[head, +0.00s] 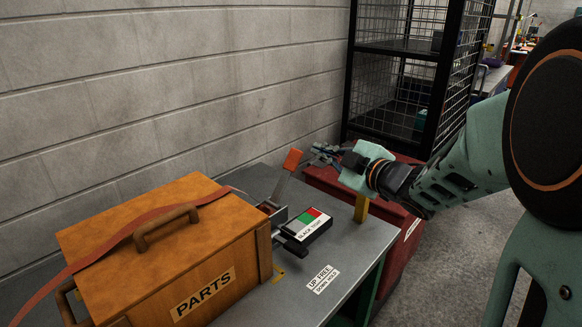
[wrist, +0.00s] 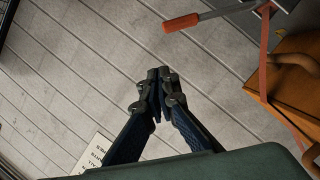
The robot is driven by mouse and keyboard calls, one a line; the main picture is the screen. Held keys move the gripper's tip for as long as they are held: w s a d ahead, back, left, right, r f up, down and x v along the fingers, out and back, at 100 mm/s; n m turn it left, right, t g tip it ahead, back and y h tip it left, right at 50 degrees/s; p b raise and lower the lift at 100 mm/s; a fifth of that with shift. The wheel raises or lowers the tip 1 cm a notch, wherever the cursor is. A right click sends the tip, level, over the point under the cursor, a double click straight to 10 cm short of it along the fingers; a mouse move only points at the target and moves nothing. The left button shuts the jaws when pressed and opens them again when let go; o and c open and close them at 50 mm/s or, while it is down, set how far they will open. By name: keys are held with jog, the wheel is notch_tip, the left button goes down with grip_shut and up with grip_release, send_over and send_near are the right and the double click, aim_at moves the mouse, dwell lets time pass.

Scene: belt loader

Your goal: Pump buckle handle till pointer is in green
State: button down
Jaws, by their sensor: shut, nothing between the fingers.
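The buckle handle (head: 286,173) is a grey lever with an orange grip, standing up and tilted to the right on the ratchet buckle (head: 273,212) at the bench. In the wrist view the orange-tipped handle (wrist: 190,20) is at the top right. The gauge (head: 307,224) is a dark box with white, green and red patches; its pointer is too small to read. My gripper (head: 322,152) is shut and empty, to the right of the orange grip and apart from it. The wrist view shows its fingertips together (wrist: 158,78), clear of the handle.
A red strap (head: 125,232) runs over the orange PARTS box (head: 190,262) to the buckle. A yellow post (head: 361,207) stands at the bench's right edge. Beyond are a red cabinet (head: 398,240) and a black mesh rack (head: 400,95). A block wall is behind.

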jog(key=shift+n+g+y, duration=0.5)
jog(key=shift+n, duration=0.1)
jog(key=s+a+f, duration=0.2)
jog(key=shift+s+a+f, duration=0.1)
jog(key=shift+a+f, duration=0.1)
jog(key=shift+f, duration=0.1)
jog(key=b, duration=0.2)
send_over(285, 177)
jog(key=s, duration=0.2)
jog(key=f, duration=0.2)
jog(key=w+d+f, duration=0.1)
jog(key=d+f+b, duration=0.1)
jog(key=shift+w+d, duration=0.35)
jog(key=shift+w, duration=0.05)
jog(key=shift+w+d+r, duration=0.1)
